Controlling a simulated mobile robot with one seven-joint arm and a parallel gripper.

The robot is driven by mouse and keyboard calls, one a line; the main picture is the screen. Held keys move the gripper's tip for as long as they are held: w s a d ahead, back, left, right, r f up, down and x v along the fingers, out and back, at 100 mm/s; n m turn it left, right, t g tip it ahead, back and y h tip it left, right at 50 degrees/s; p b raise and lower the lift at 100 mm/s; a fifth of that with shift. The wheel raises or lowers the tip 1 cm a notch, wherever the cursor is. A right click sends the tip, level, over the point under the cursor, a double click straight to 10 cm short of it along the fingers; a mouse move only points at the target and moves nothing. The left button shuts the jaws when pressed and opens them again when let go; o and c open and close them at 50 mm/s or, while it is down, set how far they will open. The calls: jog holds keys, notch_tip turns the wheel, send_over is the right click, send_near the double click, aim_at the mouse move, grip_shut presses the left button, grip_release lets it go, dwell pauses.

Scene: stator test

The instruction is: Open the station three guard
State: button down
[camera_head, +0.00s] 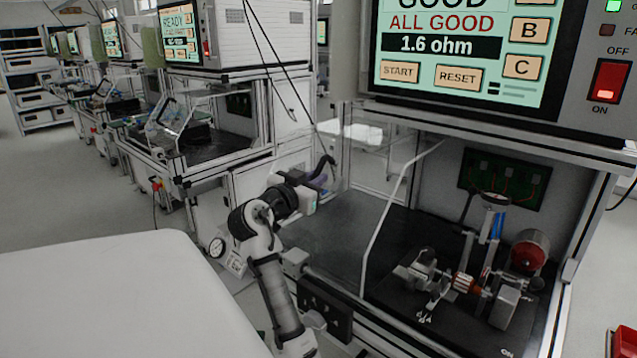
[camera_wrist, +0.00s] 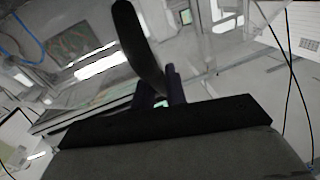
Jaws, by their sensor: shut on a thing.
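The station guard is a clear panel with a pale edge (camera_head: 400,205) at the front of the near test station. Its black curved handle (camera_head: 327,163) is at the guard's left side; it also shows in the wrist view (camera_wrist: 137,40). My gripper (camera_head: 318,182) is at the handle, its fingers shut on it; in the wrist view the dark fingers (camera_wrist: 162,84) stand on either side of the handle's lower end. The clear panel is hard to make out, so I cannot tell exactly how far the guard is raised.
Inside the station, a fixture with a copper-wound part (camera_head: 466,283) and a red round part (camera_head: 530,252) stand on the dark base. Above is a screen (camera_head: 455,50) reading "ALL GOOD" and "1.6 ohm". A white surface (camera_head: 130,295) fills the lower left. Similar stations stand behind.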

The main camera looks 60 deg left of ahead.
jog(key=c, duration=1.7)
grip_release()
jog(key=b+v, duration=0.3)
jog(key=v, duration=1.1)
jog(key=shift+b, duration=0.3)
jog(key=shift+w, duration=0.1)
